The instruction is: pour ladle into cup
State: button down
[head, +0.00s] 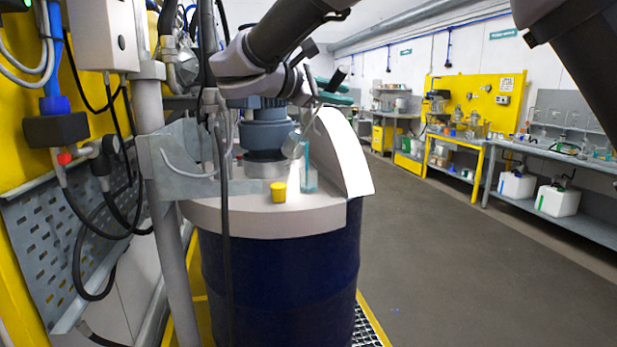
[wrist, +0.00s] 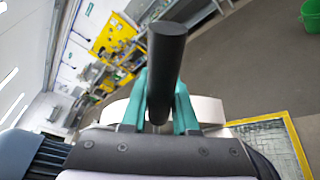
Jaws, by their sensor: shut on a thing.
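My gripper (head: 335,97) has teal fingers and is shut on the black handle of the ladle (head: 337,78). In the wrist view my gripper (wrist: 160,112) closes on the ladle's black handle (wrist: 166,55), which points towards the camera. The ladle's thin shaft slants down left to a metal bowl, which hangs tilted above the drum lid. A clear, bluish, tall cup (head: 309,178) stands on the lid, just below and right of the bowl. The bowl appears apart from the cup. I cannot see what the bowl holds.
The dark blue drum (head: 285,285) has a pale lid (head: 235,220) with a raised hatch flap (head: 345,155). A small yellow container (head: 279,191) stands left of the cup. The agitator (head: 265,132) rises behind them. Hoses hang at the left; open floor (head: 460,260) lies right.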

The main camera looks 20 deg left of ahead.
jog(key=shift+s+d+f+m, duration=0.15)
jog(key=shift+d+f+m, duration=0.25)
jog(key=shift+d+f, duration=0.2)
dwell(0.8)
jog(key=shift+s+d+f+m+g+y+p, duration=0.15)
jog(key=shift+d+f, duration=0.15)
jog(key=shift+f, duration=0.25)
jog(key=shift+d+f+m+g+y+p, duration=0.1)
jog(key=shift+d+f+m+y, duration=0.15)
jog(key=shift+f, duration=0.25)
jog(key=shift+s+d+f+m+g+y+p, duration=0.15)
jog(key=shift+d+f, duration=0.15)
jog(key=shift+f, duration=0.25)
dwell(0.7)
jog(key=a+r+n, duration=0.1)
jog(key=a+r+h, duration=0.1)
jog(key=a+r, duration=0.1)
jog(key=w+a+r+n, duration=0.1)
jog(key=r, duration=0.1)
jog(key=shift+w+a+r+n+t+h, duration=0.1)
jog(key=shift+a+r+n+t+h, duration=0.15)
jog(key=shift+n+t, duration=0.15)
jog(key=shift+r, duration=0.1)
jog(key=w+a+r+n+t+h+b, duration=0.1)
jog(key=w+a+r+n+b, duration=0.1)
jog(key=a, duration=0.6)
jog(key=shift+w+r+n+h+b, duration=0.25)
jog(key=shift+r+n+b, duration=0.4)
jog(key=shift+r+n, duration=0.75)
